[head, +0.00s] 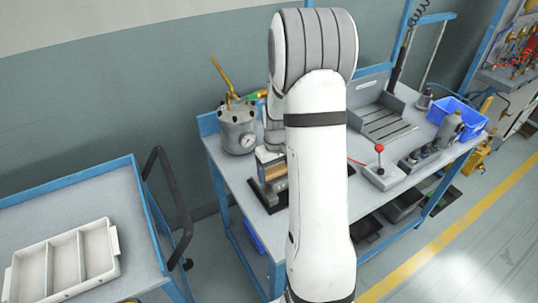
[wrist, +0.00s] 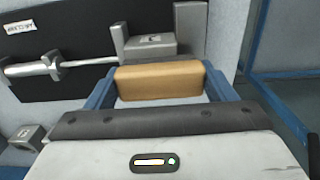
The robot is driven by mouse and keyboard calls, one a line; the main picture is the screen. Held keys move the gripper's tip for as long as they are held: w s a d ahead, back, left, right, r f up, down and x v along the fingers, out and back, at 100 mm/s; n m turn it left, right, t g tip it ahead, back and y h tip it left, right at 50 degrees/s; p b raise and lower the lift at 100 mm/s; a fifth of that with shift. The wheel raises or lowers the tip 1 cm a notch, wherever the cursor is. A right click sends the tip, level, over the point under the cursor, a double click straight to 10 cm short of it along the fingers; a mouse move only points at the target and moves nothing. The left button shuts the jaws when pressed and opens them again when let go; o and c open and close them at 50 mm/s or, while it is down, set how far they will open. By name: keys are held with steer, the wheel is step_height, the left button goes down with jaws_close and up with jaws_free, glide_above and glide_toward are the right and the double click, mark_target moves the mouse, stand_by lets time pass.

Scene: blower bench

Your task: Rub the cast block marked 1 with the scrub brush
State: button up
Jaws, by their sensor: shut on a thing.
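My gripper (wrist: 158,88) is shut on the scrub brush, whose tan wooden back (wrist: 158,81) sits between the two blue fingers in the wrist view. The bristles are hidden below it. A grey cast block (wrist: 150,44) with a small mark on its top lies just beyond the brush, on a black mat or plate (wrist: 85,22). The mark is too small to read surely. I cannot tell whether brush and block touch. Another grey block (wrist: 28,138) stands at the lower left. In the head view my arm hides much of this area.
A metal rod tool (wrist: 60,65) lies left of the brush by a white label (wrist: 19,27). On the bench (head: 228,168) stand a gauge pot (head: 238,130), a red-knobbed lever box (head: 381,172) and a blue bin (head: 457,118). A cart with a white tray (head: 65,262) is at left.

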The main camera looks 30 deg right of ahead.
steer(key=shift+s+a+r, duration=0.1)
steer(key=shift+a, duration=1.15)
steer(key=shift+r+p, duration=2.3)
steer(key=shift+r, duration=1.75)
